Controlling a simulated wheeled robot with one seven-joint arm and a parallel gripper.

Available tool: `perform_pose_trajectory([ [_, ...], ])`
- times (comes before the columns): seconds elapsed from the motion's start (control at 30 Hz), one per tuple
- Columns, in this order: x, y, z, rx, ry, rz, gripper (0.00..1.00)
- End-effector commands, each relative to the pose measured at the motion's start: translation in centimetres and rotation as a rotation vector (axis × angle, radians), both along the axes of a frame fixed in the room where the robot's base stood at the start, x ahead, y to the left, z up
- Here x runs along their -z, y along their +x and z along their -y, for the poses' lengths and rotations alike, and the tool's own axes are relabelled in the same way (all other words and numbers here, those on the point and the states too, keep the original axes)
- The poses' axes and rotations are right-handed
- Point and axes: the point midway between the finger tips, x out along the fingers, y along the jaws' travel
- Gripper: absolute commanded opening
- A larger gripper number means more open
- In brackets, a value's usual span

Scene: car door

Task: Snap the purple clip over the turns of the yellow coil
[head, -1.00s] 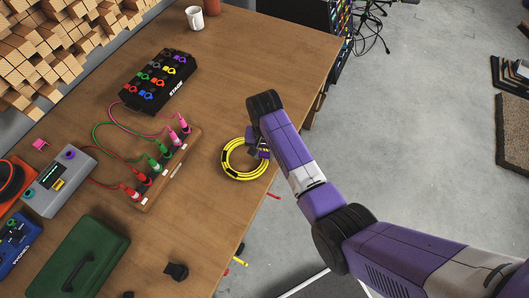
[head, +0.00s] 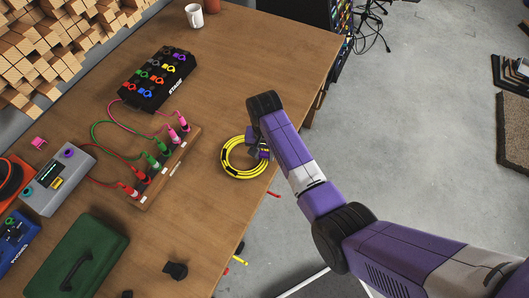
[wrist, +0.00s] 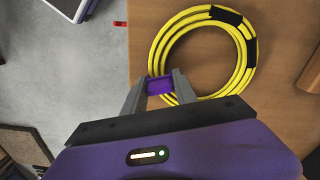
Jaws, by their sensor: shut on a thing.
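The yellow coil (head: 228,166) lies on the wooden table near its right edge. Its turns and black bands show in the wrist view (wrist: 190,20). My gripper (wrist: 160,84) is shut on the purple clip (wrist: 160,85), which sits between the two grey fingertips. The clip is at the coil's near left side in the wrist view, touching or overlapping its outer turns; I cannot tell whether the turns are inside it. In the head view my gripper (head: 262,152) is at the coil's right side and hides part of it.
A wooden rack (head: 152,190) with pink, green and red plugged cables stands left of the coil. A black box (head: 155,80) with coloured clips lies behind it. A green case (head: 88,255) and a grey device (head: 58,182) are at left. The table edge is close.

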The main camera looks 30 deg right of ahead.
Motion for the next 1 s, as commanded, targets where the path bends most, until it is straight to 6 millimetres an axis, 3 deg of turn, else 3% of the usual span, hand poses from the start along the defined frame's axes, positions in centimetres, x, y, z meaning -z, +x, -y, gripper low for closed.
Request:
perform_pose_trajectory([
  [0.5,1.00,-0.01,0.01,0.000,0.000,0.000,0.00],
  [0.53,0.92,0.00,0.00,0.000,0.000,0.000,0.40],
  [0.63,0.92,0.00,0.00,0.000,0.000,0.000,0.59],
  [1.0,0.54,0.04,0.01,0.000,0.000,0.001,0.59],
])
